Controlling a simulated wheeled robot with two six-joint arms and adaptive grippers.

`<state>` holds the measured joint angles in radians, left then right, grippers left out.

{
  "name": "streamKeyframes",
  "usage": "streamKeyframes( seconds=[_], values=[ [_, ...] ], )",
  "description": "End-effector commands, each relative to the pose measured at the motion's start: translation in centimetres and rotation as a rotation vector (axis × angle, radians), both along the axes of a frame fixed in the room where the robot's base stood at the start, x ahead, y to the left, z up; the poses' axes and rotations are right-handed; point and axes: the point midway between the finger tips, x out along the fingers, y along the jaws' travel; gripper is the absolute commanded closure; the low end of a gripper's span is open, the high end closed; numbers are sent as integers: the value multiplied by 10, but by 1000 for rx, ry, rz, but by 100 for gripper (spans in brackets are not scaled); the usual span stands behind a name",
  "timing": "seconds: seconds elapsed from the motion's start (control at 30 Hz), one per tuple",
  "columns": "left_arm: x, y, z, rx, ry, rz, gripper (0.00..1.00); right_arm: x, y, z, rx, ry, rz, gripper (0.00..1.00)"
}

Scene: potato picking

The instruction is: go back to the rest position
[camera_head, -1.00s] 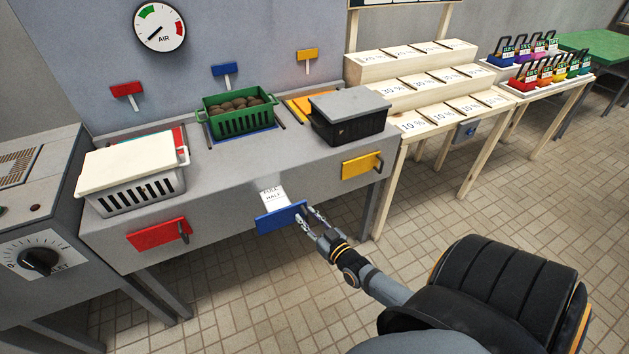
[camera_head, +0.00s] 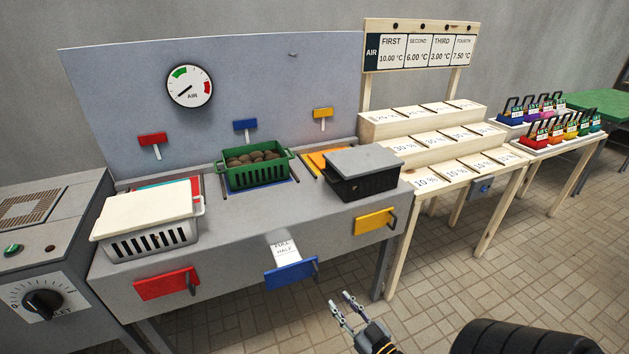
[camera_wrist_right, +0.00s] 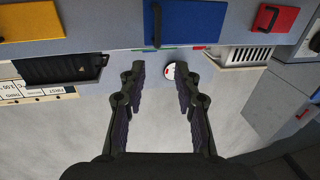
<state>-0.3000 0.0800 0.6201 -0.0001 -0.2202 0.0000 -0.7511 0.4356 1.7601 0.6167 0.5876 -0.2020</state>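My right gripper (camera_head: 348,308) is in the lower middle of the head view, apart from the grey bench and below and right of the blue drawer front (camera_head: 291,274). Its two fingers are spread with nothing between them, as the right wrist view (camera_wrist_right: 160,80) also shows. The blue drawer is pulled out a little, with a printed card (camera_head: 283,250) showing behind its front. My left gripper is not in view.
The bench (camera_head: 240,220) carries a white lidded basket (camera_head: 150,243), a green crate (camera_head: 256,176) of potatoes and a black lidded basket (camera_head: 362,187). Red (camera_head: 167,282) and yellow (camera_head: 374,221) fronts flank the blue one. A wooden stepped rack (camera_head: 440,178) stands to the right. Tiled floor is clear.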

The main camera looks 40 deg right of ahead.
Motion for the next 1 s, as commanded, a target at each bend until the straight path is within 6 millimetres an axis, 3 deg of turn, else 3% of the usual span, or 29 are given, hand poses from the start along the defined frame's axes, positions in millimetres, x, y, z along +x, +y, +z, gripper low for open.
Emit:
streamKeyframes(
  seconds=[0.17, 0.27, 0.37, 0.43, 0.53, 0.6, 0.7, 0.83, 0.9, 1.0],
  values=[
    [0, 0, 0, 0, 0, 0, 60, 0, 0, 0, 0, 1, 0, 68],
    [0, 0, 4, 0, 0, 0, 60, -2, -3, -13, -9, 41, -5, 68],
    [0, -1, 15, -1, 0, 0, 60, -11, -12, -61, -36, 187, -20, 68],
    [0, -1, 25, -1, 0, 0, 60, -28, -18, -113, -55, 351, -34, 68],
    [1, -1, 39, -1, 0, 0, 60, -69, -17, -192, -66, 625, -50, 68],
    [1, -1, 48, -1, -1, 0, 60, -108, -8, -240, -64, 819, -53, 68],
    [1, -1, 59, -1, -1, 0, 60, -167, 13, -290, -53, 1075, -46, 68],
    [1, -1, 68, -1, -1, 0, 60, -232, 41, -322, -48, 1323, -25, 68],
    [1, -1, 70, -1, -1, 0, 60, -254, 51, -329, -50, 1403, -14, 68],
    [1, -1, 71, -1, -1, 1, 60, -271, 58, -334, -51, 1462, -8, 68]
  ],
)
